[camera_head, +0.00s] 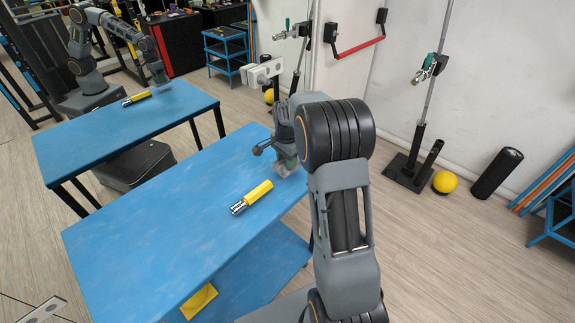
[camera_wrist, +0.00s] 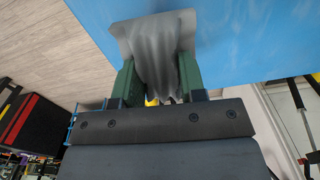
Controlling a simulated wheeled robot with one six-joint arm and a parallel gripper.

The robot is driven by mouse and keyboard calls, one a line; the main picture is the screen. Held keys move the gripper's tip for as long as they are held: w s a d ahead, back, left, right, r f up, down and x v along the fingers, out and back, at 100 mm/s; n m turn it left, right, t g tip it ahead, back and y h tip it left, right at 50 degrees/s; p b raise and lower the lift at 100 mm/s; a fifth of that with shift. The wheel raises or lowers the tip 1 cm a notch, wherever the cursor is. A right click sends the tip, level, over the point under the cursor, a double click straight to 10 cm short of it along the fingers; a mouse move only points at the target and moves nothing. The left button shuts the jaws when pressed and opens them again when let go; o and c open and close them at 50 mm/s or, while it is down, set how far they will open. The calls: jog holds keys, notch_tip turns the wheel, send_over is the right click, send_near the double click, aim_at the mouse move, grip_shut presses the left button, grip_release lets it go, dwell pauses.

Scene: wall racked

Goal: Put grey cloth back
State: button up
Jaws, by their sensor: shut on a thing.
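The grey cloth (camera_wrist: 158,35) hangs in folds from my gripper (camera_wrist: 158,72), which is shut on it between two green fingers. The cloth's far end spreads out wider against the blue table top. In the head view the grey cloth (camera_head: 286,168) shows as a small light patch under my gripper (camera_head: 284,155), near the table's far right edge. My arm hides part of it there. I cannot tell whether the cloth touches the table (camera_head: 165,235).
A yellow and silver cylinder (camera_head: 251,198) lies on the table, left of my gripper. A yellow piece (camera_head: 199,301) lies on the lower shelf. A similar table and arm at upper left look like a mirror reflection. A yellow ball (camera_head: 445,182) and black roller (camera_head: 497,173) stand by the wall.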

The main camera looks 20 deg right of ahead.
jog(key=shift+w+d+f, duration=0.25)
jog(key=shift+w+f, duration=0.1)
jog(key=shift+f, duration=0.15)
jog(key=shift+w+d+f, duration=0.1)
jog(key=shift+w+f, duration=0.05)
jog(key=shift+f, duration=1.4)
jog(key=shift+f, duration=0.1)
jog(key=o, duration=0.8)
jog(key=shift+f, duration=0.15)
notch_tip(320, 180, up, 14)
jog(key=shift+f, duration=0.2)
jog(key=s+a+n+t, duration=0.1)
jog(key=s+a+n, duration=0.2)
jog(key=s+n, duration=0.2)
jog(key=s+a+r+n+t, duration=0.1)
jog(key=s+a+n, duration=0.3)
jog(key=s, duration=0.6)
jog(key=s+a+n+t, duration=0.1)
jog(key=s+a+n, duration=0.3)
jog(key=s, duration=0.4)
jog(key=shift+s+a+r+n+t+p, duration=0.1)
jog(key=shift+s+r+n+t+p, duration=0.2)
jog(key=shift+n, duration=0.6)
